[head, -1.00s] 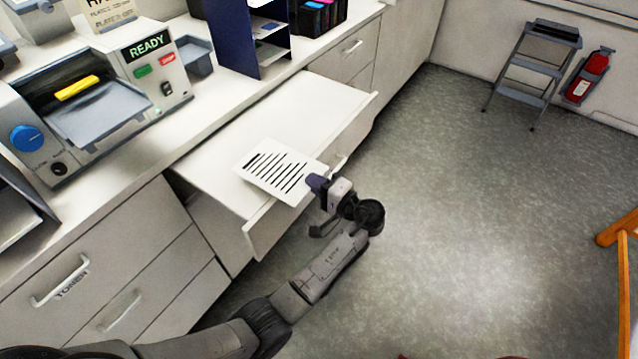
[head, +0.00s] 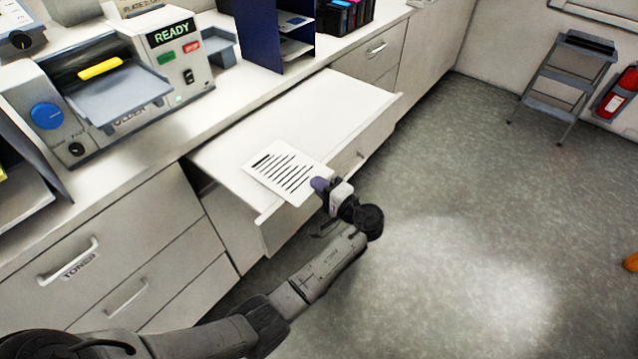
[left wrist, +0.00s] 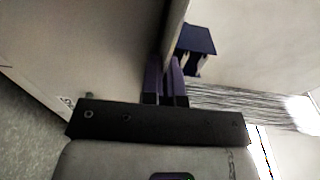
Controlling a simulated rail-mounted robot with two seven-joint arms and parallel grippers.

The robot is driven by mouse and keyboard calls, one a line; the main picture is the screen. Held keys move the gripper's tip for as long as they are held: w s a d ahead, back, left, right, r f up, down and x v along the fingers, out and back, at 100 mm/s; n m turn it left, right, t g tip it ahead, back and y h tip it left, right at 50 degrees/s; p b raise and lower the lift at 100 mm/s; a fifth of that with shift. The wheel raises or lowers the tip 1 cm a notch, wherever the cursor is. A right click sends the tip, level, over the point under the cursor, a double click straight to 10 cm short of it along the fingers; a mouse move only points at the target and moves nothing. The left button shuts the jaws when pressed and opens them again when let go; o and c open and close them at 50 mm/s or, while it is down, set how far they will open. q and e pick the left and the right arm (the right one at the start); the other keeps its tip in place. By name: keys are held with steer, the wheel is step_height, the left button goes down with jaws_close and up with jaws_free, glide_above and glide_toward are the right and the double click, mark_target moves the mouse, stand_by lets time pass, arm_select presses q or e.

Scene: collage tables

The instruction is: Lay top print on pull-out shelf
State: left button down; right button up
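The print (head: 286,172), a white sheet with black lines, is at the front of the white pull-out shelf (head: 310,110). Its near corner reaches past the shelf's front edge. I cannot tell whether the sheet touches the shelf or hangs just above it. My left gripper (head: 321,186) is at the sheet's right edge, in front of the shelf, with its purple fingers shut on that edge. In the left wrist view the fingers (left wrist: 165,82) are close together, and the print (left wrist: 235,106) shows as a narrow, streaked band beside them. My right gripper is not in view.
A dark blue sorter (head: 262,35) stands behind the shelf. The shelf's back and right parts are bare. A step stool (head: 565,85) and a fire extinguisher (head: 615,95) are at far right.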

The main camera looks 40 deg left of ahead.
arm_select(q)
steer(key=c, duration=1.3)
jaws_free()
steer(key=shift+s+d, duration=0.15)
steer(key=shift+d, duration=2.15)
steer(key=shift+s+d, duration=0.15)
steer(key=shift+d, duration=2.2)
steer(key=shift+s+d, duration=0.15)
steer(key=shift+d, duration=2.15)
